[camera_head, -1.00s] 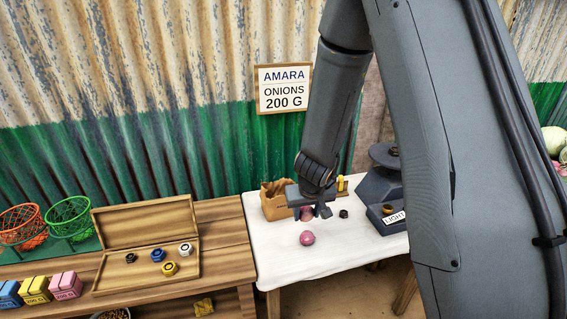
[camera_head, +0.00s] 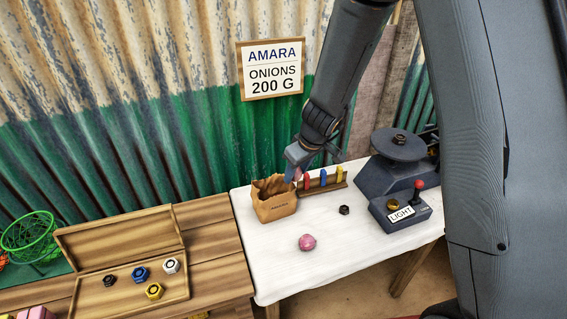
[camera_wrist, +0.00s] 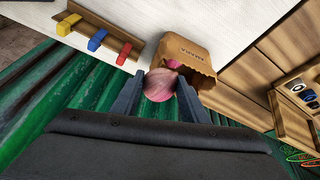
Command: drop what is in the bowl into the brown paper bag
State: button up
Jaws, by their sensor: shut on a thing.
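My gripper (camera_wrist: 158,92) is shut on a pink onion (camera_wrist: 159,84), held at the open mouth of the brown paper bag (camera_wrist: 187,52). Another pink thing (camera_wrist: 174,65) shows inside the bag, partly hidden. In the head view my gripper (camera_head: 298,170) is at the upper right of the upright bag (camera_head: 274,207), and the held onion is mostly hidden. A loose pink onion (camera_head: 307,242) lies on the white cloth in front of the bag. I cannot make out a bowl in the frames from now.
A rack (camera_head: 325,186) with red, blue and yellow pieces stands right of the bag. A small dark nut (camera_head: 344,210), a dark scale (camera_head: 398,175) and a LIGHT switch box (camera_head: 401,215) are further right. An open wooden box (camera_head: 120,243) stands left. Front cloth is mostly clear.

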jog(key=a+r+n+y, duration=0.1)
jog(key=a+r+n, duration=0.15)
jog(key=a, duration=0.25)
notch_tip(320, 180, down, 7)
jog(key=b, duration=0.4)
jog(key=shift+w+r+n, duration=0.15)
jog(key=shift+r+n, duration=0.05)
jog(key=shift+n, duration=0.15)
jog(key=shift+d, duration=0.1)
jog(key=o, duration=1.2)
jog(key=shift+v, duration=3.95)
jog(key=shift+w, duration=0.1)
jog(key=s+d+r+m+g+h, duration=0.1)
jog(key=s+d+m, duration=0.2)
jog(key=s, duration=0.3)
jog(key=s+d+r+m+h, duration=0.1)
jog(key=s+d+m, duration=0.3)
jog(key=s+d, duration=0.2)
jog(key=s+d+r+m+g+h, duration=0.1)
jog(key=s+d+m, duration=0.2)
jog(key=s+d, duration=0.2)
jog(key=shift+s+d+m+g, duration=0.2)
jog(key=shift+s+m+g, duration=0.15)
jog(key=shift+s, duration=1.1)
